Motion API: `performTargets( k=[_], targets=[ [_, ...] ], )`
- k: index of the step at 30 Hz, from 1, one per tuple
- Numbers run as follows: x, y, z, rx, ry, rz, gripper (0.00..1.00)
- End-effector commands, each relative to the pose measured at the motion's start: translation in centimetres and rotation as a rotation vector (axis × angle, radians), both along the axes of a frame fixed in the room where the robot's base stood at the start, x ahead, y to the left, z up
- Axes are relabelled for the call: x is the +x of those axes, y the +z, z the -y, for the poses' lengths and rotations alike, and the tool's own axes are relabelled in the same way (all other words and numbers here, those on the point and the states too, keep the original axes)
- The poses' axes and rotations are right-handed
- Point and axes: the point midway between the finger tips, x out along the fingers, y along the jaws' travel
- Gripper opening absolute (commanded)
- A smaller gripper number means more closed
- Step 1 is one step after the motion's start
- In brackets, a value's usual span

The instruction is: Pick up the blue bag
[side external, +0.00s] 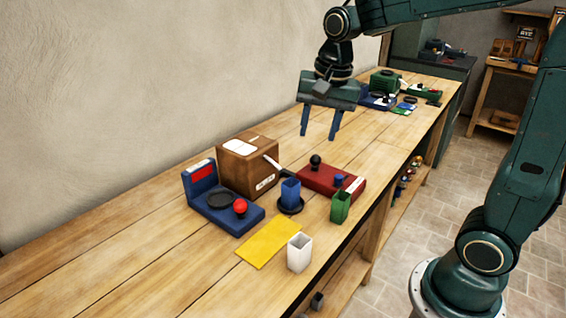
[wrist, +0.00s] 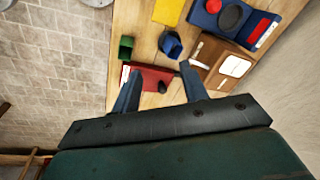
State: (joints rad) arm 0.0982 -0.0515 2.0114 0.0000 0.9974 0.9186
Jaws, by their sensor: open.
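The blue bag (side external: 290,192) is a small, open-topped upright bag standing on a round black plate (side external: 291,206) on the wooden bench. It also shows in the wrist view (wrist: 171,44), near the top middle. My gripper (side external: 320,136) is open and empty, its two blue fingers pointing down above the bench. In the side view it is beyond the bag, toward the far end of the bench, and well apart from it. In the wrist view the fingertips (wrist: 160,73) show below the bag, with the red device between them.
The bench's near left is clear.

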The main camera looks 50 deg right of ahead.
Motion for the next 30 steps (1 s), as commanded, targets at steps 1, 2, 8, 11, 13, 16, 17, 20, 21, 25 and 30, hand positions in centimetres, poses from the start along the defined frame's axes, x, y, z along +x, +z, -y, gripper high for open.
performTargets(
  k=[1, 2, 8, 11, 13, 16, 17, 20, 21, 25, 30],
  targets=[
    [1.0, -0.6, 0.3, 0.010, -0.051, -0.019, 0.44],
    [1.6, -0.9, 0.5, 0.016, -0.084, -0.028, 0.44],
    [5.1, -3.3, 1.7, 0.047, -0.302, -0.092, 0.44],
    [6.7, -4.7, 2.4, 0.059, -0.405, -0.121, 0.44],
    [7.6, -5.6, 2.7, 0.064, -0.470, -0.138, 0.44],
    [8.6, -6.7, 3.2, 0.070, -0.540, -0.156, 0.44],
    [8.8, -6.9, 3.2, 0.071, -0.557, -0.161, 0.44],
    [9.3, -7.4, 3.5, 0.073, -0.596, -0.169, 0.44],
    [9.4, -7.5, 3.5, 0.073, -0.604, -0.172, 0.44],
    [9.4, -7.7, 3.6, 0.074, -0.614, -0.173, 0.44],
    [9.4, -8.0, 3.6, 0.073, -0.612, -0.174, 0.44]
  ],
)
